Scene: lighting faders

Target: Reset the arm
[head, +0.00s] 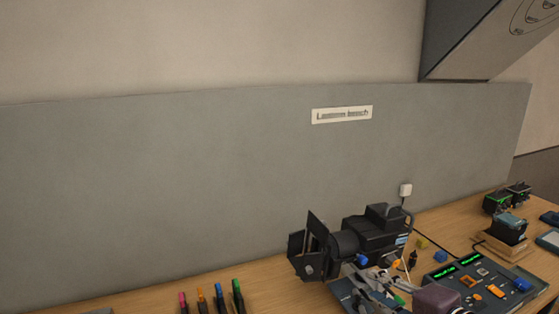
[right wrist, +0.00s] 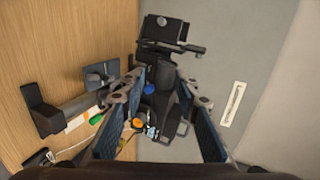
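My right gripper (head: 372,287) is low in the head view, in front of a black stage lantern (head: 365,238) on the bench. In the right wrist view the two dark-blue finger pads of this gripper (right wrist: 168,112) stand wide apart, with nothing held between them. The lantern (right wrist: 165,85) shows beyond and between the fingers, apart from them as far as I can tell. My left gripper cannot be made out in either view.
A fader console (head: 478,283) with green displays lies right of my right gripper. Upright coloured markers (head: 220,297) stand at the front left. A small device sits on a wooden block (head: 508,247). A grey panel (head: 150,190) rises behind the wooden bench.

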